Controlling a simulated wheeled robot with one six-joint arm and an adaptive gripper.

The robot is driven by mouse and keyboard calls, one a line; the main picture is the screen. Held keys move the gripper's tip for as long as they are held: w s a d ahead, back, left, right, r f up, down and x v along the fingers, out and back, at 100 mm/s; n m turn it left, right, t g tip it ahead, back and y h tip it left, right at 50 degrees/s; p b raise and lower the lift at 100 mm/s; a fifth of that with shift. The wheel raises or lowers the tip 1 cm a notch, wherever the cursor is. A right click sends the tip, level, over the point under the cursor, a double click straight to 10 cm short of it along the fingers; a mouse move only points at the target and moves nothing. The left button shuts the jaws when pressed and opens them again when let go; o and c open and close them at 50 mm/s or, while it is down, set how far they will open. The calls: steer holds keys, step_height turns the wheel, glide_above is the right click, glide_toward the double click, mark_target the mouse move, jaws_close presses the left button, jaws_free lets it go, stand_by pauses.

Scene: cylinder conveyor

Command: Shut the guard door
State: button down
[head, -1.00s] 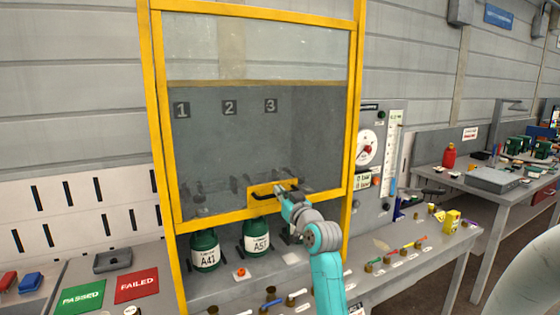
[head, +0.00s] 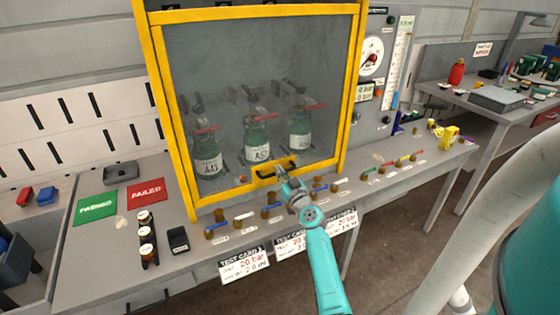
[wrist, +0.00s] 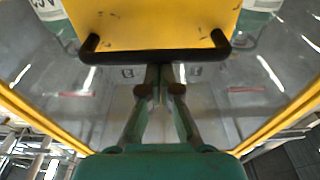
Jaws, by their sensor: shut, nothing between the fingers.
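The guard door (head: 225,75) is a clear pane in a yellow frame, and it hangs low over the bench front. Its bottom bar (head: 232,192) is close to the bench top; I cannot tell if it touches. A yellow plate with a black handle (head: 266,175) is on the bar; the handle (wrist: 95,45) spans the upper wrist view. My gripper (head: 281,172) is shut and empty, its fingertips at the handle. In the wrist view the gripper (wrist: 162,72) reaches to the handle bar's middle. Green cylinders (head: 208,165) stand behind the pane.
Coloured valve levers (head: 245,216) line the bench front, close below the door. Green and red mats (head: 147,191) lie at left with a black box (head: 178,240). A gauge panel (head: 385,70) stands right of the door.

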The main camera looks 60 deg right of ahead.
steer(key=shift+f, duration=1.3)
